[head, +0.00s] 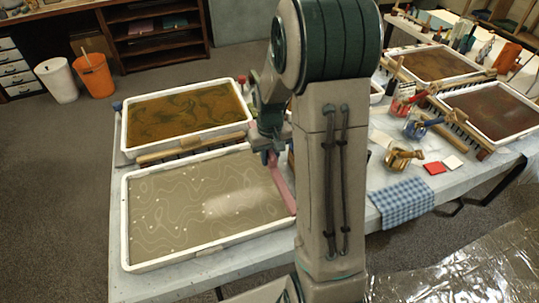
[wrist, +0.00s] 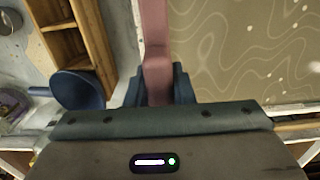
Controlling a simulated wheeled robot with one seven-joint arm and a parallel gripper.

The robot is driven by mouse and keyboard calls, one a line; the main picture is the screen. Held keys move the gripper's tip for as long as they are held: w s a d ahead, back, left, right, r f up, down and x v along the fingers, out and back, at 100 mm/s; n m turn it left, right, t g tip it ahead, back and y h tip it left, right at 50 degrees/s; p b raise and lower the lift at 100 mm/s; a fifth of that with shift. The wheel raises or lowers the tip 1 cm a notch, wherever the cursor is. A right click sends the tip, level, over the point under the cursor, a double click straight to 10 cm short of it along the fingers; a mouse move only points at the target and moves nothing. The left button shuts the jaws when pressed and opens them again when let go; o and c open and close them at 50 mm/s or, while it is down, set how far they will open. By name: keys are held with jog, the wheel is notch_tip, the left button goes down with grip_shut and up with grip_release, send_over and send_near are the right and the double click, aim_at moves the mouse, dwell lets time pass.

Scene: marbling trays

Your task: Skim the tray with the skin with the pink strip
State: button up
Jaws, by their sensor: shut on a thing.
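A pink strip (head: 281,186) is held in my gripper (head: 267,154) at the right end of the near left tray (head: 124,222). That white-rimmed tray holds grey-beige liquid with pale wavy lines, scattered white dots and a pale glare patch. In the wrist view the strip (wrist: 156,50) runs up from between the fingers of my shut gripper (wrist: 158,88), along the tray's side wall, with the patterned surface to its right. Whether the strip touches the liquid cannot be told. My arm hides part of the area right of the tray.
Behind it is a tray (head: 122,126) of brown-green swirled liquid, with a wooden bar (head: 190,148) between. Two dark-brown trays stand at right. A blue cup (wrist: 78,90) and wooden rack (wrist: 68,45) lie beside the strip. A checked cloth (head: 402,203) hangs over the front edge.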

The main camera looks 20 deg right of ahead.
jog(key=shift+f+b, duration=2.05)
jog(key=shift+f, duration=0.85)
jog(key=shift+a+r, duration=0.2)
jog(key=shift+a, duration=0.75)
jog(key=shift+w+a, duration=0.2)
jog(key=shift+a, duration=5.65)
jog(key=shift+w+a, duration=0.2)
jog(key=shift+a, duration=5.6)
jog(key=shift+w+a+p, duration=0.15)
jog(key=shift+a+p, duration=0.1)
jog(key=shift+a, duration=4)
jog(key=shift+w+a+p, duration=0.15)
jog(key=shift+a+p, duration=0.1)
jog(key=shift+a, duration=3.95)
jog(key=shift+r+p, duration=1.55)
jog(key=shift+r, duration=0.95)
